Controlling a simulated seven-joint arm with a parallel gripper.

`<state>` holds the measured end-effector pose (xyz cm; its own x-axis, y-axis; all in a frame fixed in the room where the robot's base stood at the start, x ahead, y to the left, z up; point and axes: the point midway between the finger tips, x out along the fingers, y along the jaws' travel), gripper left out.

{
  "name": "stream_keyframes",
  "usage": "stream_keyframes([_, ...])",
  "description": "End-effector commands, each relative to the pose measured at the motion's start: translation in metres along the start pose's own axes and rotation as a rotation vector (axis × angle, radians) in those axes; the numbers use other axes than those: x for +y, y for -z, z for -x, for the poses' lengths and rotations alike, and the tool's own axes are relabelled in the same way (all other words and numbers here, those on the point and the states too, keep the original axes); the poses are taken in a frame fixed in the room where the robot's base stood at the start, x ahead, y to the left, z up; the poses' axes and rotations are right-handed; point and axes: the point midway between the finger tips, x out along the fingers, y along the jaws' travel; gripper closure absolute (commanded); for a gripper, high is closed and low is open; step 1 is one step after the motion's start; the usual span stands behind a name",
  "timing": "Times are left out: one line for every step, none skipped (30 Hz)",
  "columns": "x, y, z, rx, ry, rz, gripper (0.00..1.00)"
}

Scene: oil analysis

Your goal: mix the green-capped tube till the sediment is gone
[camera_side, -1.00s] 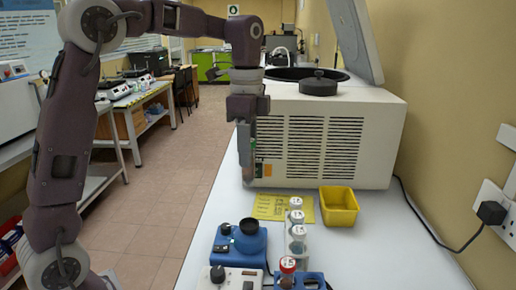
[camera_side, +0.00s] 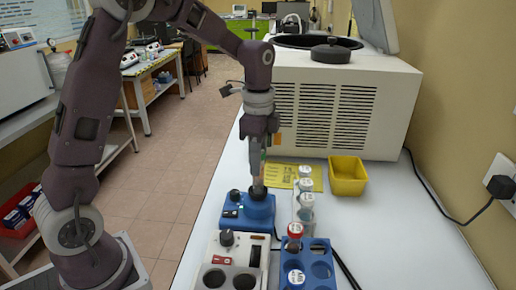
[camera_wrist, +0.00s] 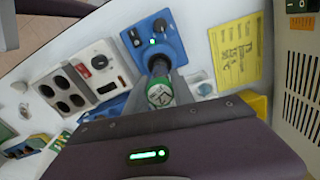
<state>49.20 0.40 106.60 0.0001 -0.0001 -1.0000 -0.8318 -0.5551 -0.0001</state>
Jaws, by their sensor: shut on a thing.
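The green-capped tube (camera_wrist: 160,93) is held in my gripper (camera_side: 258,183), which is shut on it. In the wrist view its cap faces the camera, with its lower part pointing at the mixer's dark cup (camera_wrist: 157,64). The blue vortex mixer (camera_side: 236,211) stands on the bench directly under my gripper in the side view. It also shows in the wrist view (camera_wrist: 141,56), with a green light lit. The tube's body is mostly hidden by the fingers, so I cannot see any sediment or tell whether its bottom touches the cup.
A grey-white block with round wells (camera_side: 229,262) stands in front of the mixer. A blue rack (camera_side: 320,254) with a red-capped tube (camera_side: 295,230) is to its right. White-capped tubes (camera_side: 305,186), a yellow bin (camera_side: 347,178), a yellow sheet (camera_side: 282,175) and a centrifuge (camera_side: 390,100) lie behind.

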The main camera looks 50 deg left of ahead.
Motion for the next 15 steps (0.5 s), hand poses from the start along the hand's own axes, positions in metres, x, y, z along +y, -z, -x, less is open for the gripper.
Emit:
stream_keyframes([0.0003,-0.0002,-0.0028,0.0,-0.001,0.0,1.0])
stream_keyframes([0.0002,-0.0001,-0.004,0.0,-0.001,0.0,1.0])
stream_keyframes([0.0002,-0.0001,-0.0051,0.0,0.0,0.0,1.0])
stream_keyframes([0.0002,-0.0001,-0.0057,0.0,0.0,0.0,1.0])
stream_keyframes([0.0003,-0.0001,-0.0061,0.0,0.0,0.0,1.0])
stream_keyframes([0.0002,-0.0002,-0.0064,0.0,0.0,0.0,1.0])
stream_keyframes([0.0002,-0.0001,-0.0064,0.0,0.0,0.0,1.0])
stream_keyframes([0.0002,-0.0001,-0.0064,0.0,0.0,0.0,1.0])
stream_keyframes([0.0002,-0.0001,-0.0063,0.0,0.0,0.0,1.0])
stream_keyframes([0.0002,-0.0001,-0.0063,0.0,0.0,0.0,1.0])
stream_keyframes([0.0002,-0.0001,-0.0062,0.0,0.0,0.0,1.0])
stream_keyframes([0.0002,-0.0001,-0.0062,0.0,0.0,0.0,1.0])
stream_keyframes([0.0001,-0.0001,-0.0062,0.0,0.0,0.0,1.0])
stream_keyframes([0.0001,-0.0001,-0.0062,0.0,0.0,0.0,1.0])
stream_keyframes([0.0001,-0.0001,-0.0063,0.0,0.0,0.0,1.0])
